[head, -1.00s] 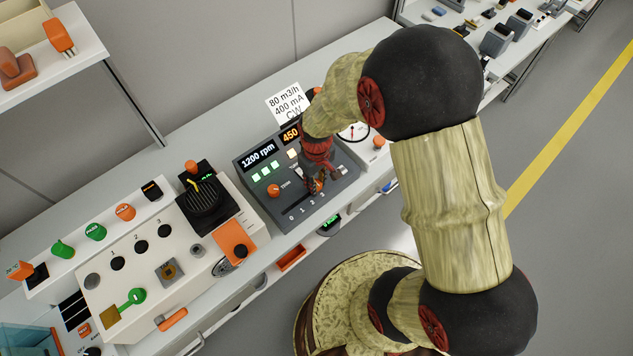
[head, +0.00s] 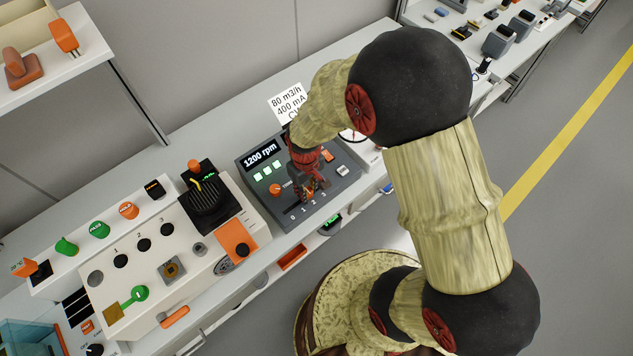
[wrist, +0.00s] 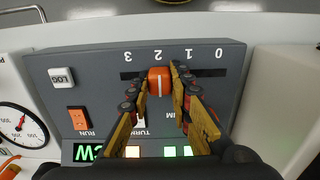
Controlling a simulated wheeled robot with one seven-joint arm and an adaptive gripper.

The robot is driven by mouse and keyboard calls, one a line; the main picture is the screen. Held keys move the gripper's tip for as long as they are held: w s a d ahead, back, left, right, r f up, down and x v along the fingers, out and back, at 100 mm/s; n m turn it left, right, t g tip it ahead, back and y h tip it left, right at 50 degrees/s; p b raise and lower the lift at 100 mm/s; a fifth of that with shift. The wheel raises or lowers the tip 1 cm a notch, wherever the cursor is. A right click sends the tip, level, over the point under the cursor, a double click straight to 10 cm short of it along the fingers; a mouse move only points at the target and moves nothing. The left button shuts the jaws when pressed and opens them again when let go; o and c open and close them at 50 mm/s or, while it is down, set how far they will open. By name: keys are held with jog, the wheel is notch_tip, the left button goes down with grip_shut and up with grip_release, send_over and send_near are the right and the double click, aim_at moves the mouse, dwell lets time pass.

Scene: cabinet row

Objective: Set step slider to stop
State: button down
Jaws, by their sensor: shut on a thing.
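The step slider has an orange knob (wrist: 159,81) in a dark slot on the grey control panel (wrist: 235,62). The wrist view shows the panel upside down, with marks 3, 2, 1, 0 from left to right. The knob stands at mark 2. My gripper (wrist: 160,72) has one finger on each side of the knob and is shut on it. In the head view my gripper (head: 308,193) is low over the front of the panel and hides most of the slider. No mark reading "stop" shows; 0 is the lowest mark.
The panel also bears a "1200 rpm" display (head: 261,154), an orange dial (head: 274,189), an orange RUN switch (wrist: 78,118) and a white LOG button (wrist: 61,77). A gauge (wrist: 20,124) stands beside it. A white console (head: 150,262) lies to the left in the head view.

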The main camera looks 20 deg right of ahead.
aim_at(286, 212)
jog(key=a, duration=0.2)
jog(key=s+a, duration=0.1)
jog(key=a, duration=0.2)
jog(key=s+a+p, duration=0.1)
jog(key=a, duration=0.1)
jog(key=shift+s+a, duration=0.2)
jog(key=shift+a, duration=0.2)
jog(key=c, duration=1.7)
grip_release()
jog(key=shift+a, duration=0.15)
jog(key=shift+o, duration=0.4)
jog(key=shift+r, duration=0.1)
jog(key=shift+r, duration=0.3)
notch_tip(286, 212, up, 11)
jog(key=shift+r, duration=0.1)
